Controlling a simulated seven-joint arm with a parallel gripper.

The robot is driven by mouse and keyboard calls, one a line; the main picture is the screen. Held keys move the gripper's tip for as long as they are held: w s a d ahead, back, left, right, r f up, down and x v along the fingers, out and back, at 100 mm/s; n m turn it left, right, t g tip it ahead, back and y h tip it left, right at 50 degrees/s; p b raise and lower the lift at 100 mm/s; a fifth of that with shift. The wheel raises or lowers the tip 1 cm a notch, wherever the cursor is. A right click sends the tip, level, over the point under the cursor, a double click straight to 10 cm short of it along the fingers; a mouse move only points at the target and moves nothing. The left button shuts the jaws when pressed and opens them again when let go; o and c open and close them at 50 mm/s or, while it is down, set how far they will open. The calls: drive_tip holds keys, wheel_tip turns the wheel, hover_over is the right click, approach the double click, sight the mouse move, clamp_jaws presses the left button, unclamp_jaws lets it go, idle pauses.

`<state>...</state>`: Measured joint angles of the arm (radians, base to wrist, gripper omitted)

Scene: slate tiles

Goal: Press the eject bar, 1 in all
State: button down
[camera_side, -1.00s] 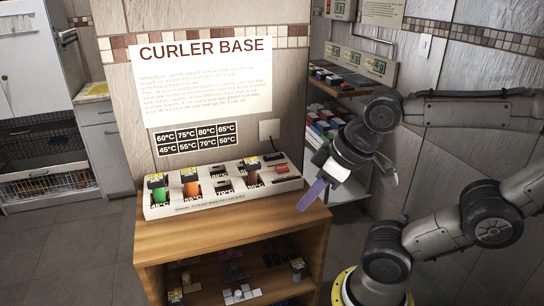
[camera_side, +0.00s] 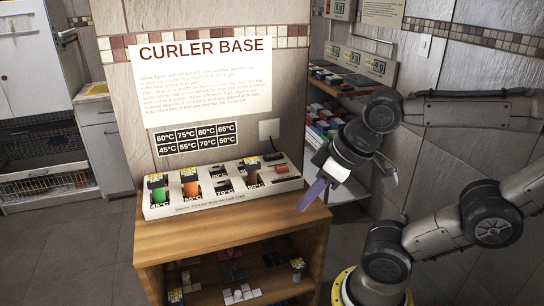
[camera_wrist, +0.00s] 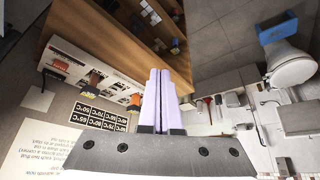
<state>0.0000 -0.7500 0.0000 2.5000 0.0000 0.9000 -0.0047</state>
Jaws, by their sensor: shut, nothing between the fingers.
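The curler base (camera_side: 225,187) is a long white tray on top of a wooden cabinet, with green and orange curlers under labelled caps standing in some of its slots. It also shows upside down in the wrist view (camera_wrist: 103,58). I cannot make out for certain which part is the eject bar. My gripper (camera_side: 305,205) has long lilac fingers and hangs beside the right end of the base, apart from it, tips pointing down and left. In the wrist view the fingers (camera_wrist: 160,75) lie together with nothing between them.
The wooden cabinet (camera_side: 240,236) has bare top in front of the base and small items on its shelf below. A sign reading CURLER BASE (camera_side: 200,80) and a temperature chart (camera_side: 197,139) are on the wall behind. A shelf with goods (camera_side: 328,118) stands behind my arm.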

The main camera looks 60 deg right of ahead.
drive_tip(key=w+a+r+t+y, duration=0.2)
drive_tip(key=w+a+r, duration=0.1)
drive_tip(key=w+r, duration=0.5)
drive_tip(key=w+d+r+m+t, duration=0.1)
drive_tip(key=w+d+m+t, duration=0.15)
drive_tip(key=w+d, duration=0.85)
drive_tip(key=w+d+f+m+h, duration=0.1)
drive_tip(key=w+d+m, duration=0.1)
drive_tip(key=w+d, duration=0.3)
drive_tip(key=w+d+f+m+h, duration=0.1)
drive_tip(key=w+d+f+m, duration=0.1)
drive_tip(key=d, duration=0.5)
drive_tip(key=s+d+f+m, duration=0.2)
drive_tip(key=d+f, duration=0.1)
drive_tip(key=d, duration=0.3)
drive_tip(key=s+d+f+m+g+h, duration=0.1)
drive_tip(key=s+d+f+m, duration=0.1)
drive_tip(key=d+f, duration=0.2)
drive_tip(key=d, duration=0.3)
drive_tip(key=shift+d, duration=0.25)
